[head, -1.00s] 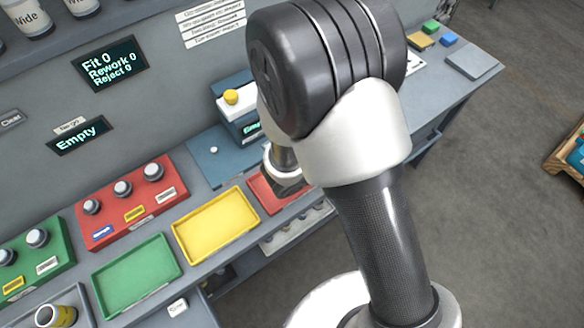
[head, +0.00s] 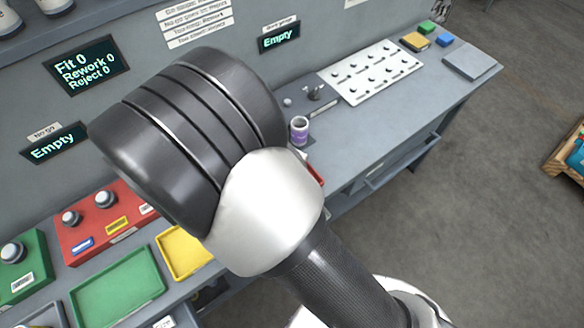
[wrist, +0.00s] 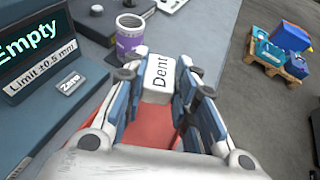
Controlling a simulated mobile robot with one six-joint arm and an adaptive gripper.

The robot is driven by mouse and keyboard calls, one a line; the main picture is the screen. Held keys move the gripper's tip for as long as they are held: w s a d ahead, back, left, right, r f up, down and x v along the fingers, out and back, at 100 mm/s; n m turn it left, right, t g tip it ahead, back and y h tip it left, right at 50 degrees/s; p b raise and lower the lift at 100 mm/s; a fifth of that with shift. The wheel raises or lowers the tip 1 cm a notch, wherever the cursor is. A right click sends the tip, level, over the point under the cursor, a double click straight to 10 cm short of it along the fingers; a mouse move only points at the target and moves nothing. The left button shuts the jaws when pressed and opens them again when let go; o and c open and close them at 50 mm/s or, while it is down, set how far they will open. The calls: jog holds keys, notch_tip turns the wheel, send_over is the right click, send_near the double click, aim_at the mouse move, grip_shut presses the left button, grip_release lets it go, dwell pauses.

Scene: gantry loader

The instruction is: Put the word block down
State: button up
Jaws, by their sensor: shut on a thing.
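The word block (wrist: 157,82) is white and reads "Dent". In the wrist view it sits between the fingertips of my gripper (wrist: 166,72), which is shut on it. A red tray (wrist: 146,133) shows below the fingers. I cannot tell whether the block touches anything under it. In the head view my arm hides the gripper and most of the red tray (head: 316,174).
A purple-banded cylinder (wrist: 131,40) stands just beyond the block; it also shows in the head view (head: 299,132). A display reading "Empty" (wrist: 35,45) is at left. Yellow (head: 178,257) and green (head: 115,290) trays line the bench. Bench right of the cylinder is clear.

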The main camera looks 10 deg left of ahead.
notch_tip(320, 180, down, 8)
jog(key=shift+r+b, duration=0.2)
jog(key=shift+b, duration=0.85)
jog(key=shift+f, duration=0.1)
jog(key=shift+f, duration=0.15)
jog(key=o, duration=1)
jog(key=shift+r, duration=0.2)
jog(key=shift+s+a+r, duration=0.15)
jog(key=shift+s+r, duration=0.05)
jog(key=shift+r, duration=0.05)
jog(key=p+v, duration=0.3)
jog(key=v, duration=0.8)
jog(key=shift+s, duration=0.25)
